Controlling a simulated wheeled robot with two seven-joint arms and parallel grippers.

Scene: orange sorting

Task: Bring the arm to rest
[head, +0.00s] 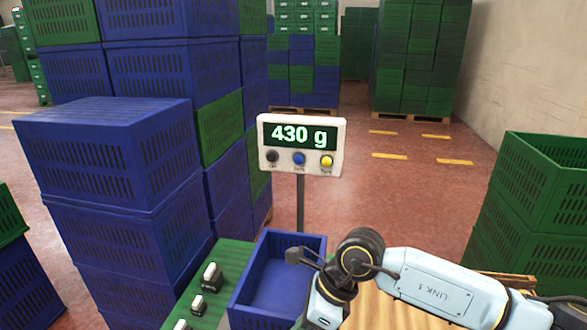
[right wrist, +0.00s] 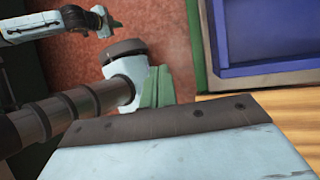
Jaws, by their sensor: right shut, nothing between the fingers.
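My right arm (head: 430,285) comes in from the right in the head view, with a pale blue link and a dark round joint. It bends at the joint in front of the blue crate's right side, and its lower part runs out of the bottom of the picture. A pale blue plate with a dark bolted edge fills the bottom of the right wrist view, and no object is held there.
An empty blue crate (head: 276,243) stands beside a green panel with switches (head: 210,278). A scale display (head: 301,146) reads 430 g behind it. A wooden surface (head: 385,316) lies under my arm. Blue crates (head: 105,150) are stacked left, green crates (head: 535,215) right.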

